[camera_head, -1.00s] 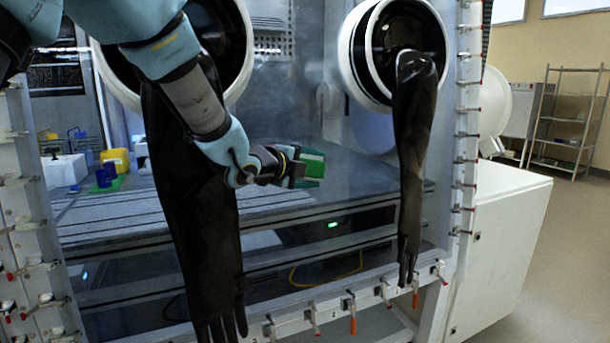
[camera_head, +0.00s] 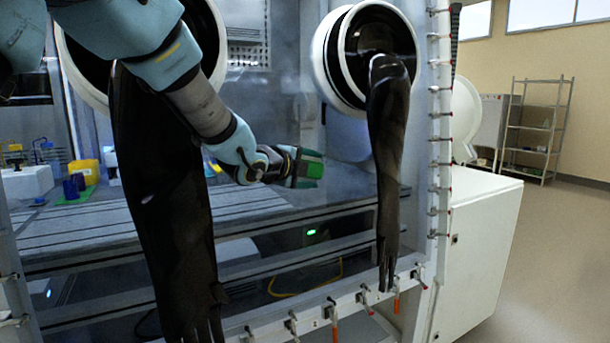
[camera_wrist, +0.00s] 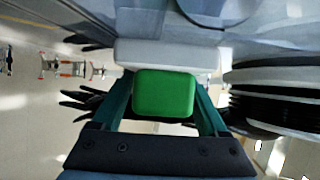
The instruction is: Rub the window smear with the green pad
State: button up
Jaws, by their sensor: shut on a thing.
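The green pad (camera_head: 312,165) is held at the tip of my gripper (camera_head: 302,168), in front of the glovebox window (camera_head: 262,125) and between the two hanging black gloves. In the wrist view the green pad (camera_wrist: 164,94) sits squarely between the two teal fingers of my gripper (camera_wrist: 166,108), which are shut on its sides. A pale block-like shape shows just beyond the pad. I cannot tell whether the pad touches the glass. I cannot make out the smear for certain; a pale blurred patch shows at the top of the wrist view.
A black glove (camera_head: 388,165) hangs from the right white port ring (camera_head: 325,55). Another glove (camera_head: 165,200) hangs at left, partly behind my arm. Clamps (camera_head: 333,315) line the window frame. A white cabinet (camera_head: 485,250) stands at right; open floor lies beyond.

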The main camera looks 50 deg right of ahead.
jog(key=shift+s+d+b, duration=0.25)
jog(key=shift+d, duration=0.3)
jog(key=shift+s+d+b, duration=0.2)
jog(key=shift+d, duration=0.3)
jog(key=shift+w, duration=0.1)
jog(key=shift+w+a+b, duration=0.15)
jog(key=shift+w+a, duration=0.25)
jog(key=shift+a, duration=0.4)
jog(key=shift+w+a+b, duration=0.15)
jog(key=shift+w+a, duration=0.3)
jog(key=shift+a, duration=0.4)
jog(key=shift+w+a+b, duration=0.15)
jog(key=shift+w+a, duration=0.25)
jog(key=shift+a, duration=0.4)
jog(key=w+a, duration=0.2)
jog(key=a, duration=0.6)
jog(key=shift+w+a, duration=0.25)
jog(key=shift+a, duration=0.1)
jog(key=s+a+b, duration=0.2)
jog(key=s+b, duration=0.1)
jog(key=s, duration=0.2)
jog(key=shift+s+r, duration=0.35)
